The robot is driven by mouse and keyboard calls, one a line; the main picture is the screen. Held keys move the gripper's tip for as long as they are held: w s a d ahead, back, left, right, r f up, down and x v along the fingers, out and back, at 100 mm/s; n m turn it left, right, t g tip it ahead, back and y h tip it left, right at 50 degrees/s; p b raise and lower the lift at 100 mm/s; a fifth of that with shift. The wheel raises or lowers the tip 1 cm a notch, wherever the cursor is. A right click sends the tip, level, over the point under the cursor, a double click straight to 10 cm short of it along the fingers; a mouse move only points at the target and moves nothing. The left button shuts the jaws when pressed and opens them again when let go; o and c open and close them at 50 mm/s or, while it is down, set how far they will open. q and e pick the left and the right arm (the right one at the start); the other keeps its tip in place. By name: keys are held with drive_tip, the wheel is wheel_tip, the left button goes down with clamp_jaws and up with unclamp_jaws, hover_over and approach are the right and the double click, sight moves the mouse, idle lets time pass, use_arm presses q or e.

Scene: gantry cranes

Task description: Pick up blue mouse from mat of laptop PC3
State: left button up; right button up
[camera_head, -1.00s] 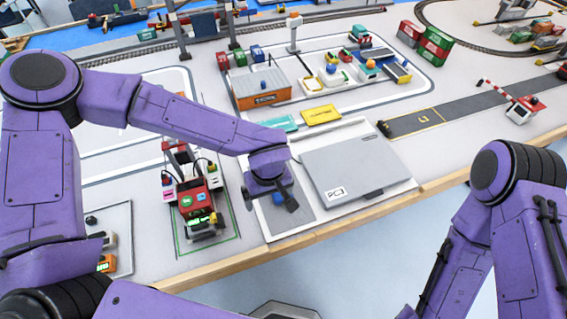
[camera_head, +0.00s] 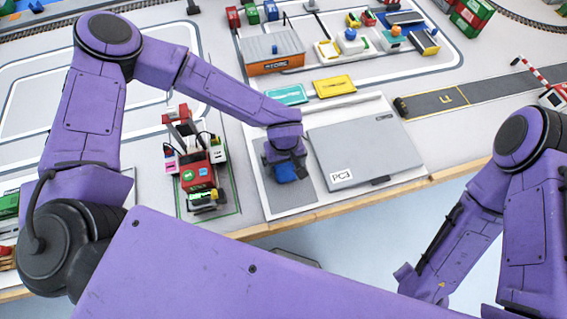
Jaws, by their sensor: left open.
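The blue mouse (camera_head: 287,173) sits on the grey mat (camera_head: 292,198), left of the closed grey laptop PC3 (camera_head: 365,148). My left gripper (camera_head: 286,167) is open, pointing down right over the mouse. Its dark fingers hide part of the mouse, and I cannot tell whether they touch it. My right arm (camera_head: 447,240) stands at the lower right, and its gripper is not in view.
A red and black gantry crane model (camera_head: 195,172) stands left of the mat. Cyan (camera_head: 286,95) and yellow (camera_head: 335,86) plates lie behind the laptop. An orange building (camera_head: 270,52) is further back. The wooden table edge (camera_head: 310,215) runs in front.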

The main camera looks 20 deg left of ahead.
use_arm(q)
drive_tip(key=shift+s, duration=0.25)
drive_tip(key=c, duration=1.2)
drive_tip(key=shift+o, duration=0.2)
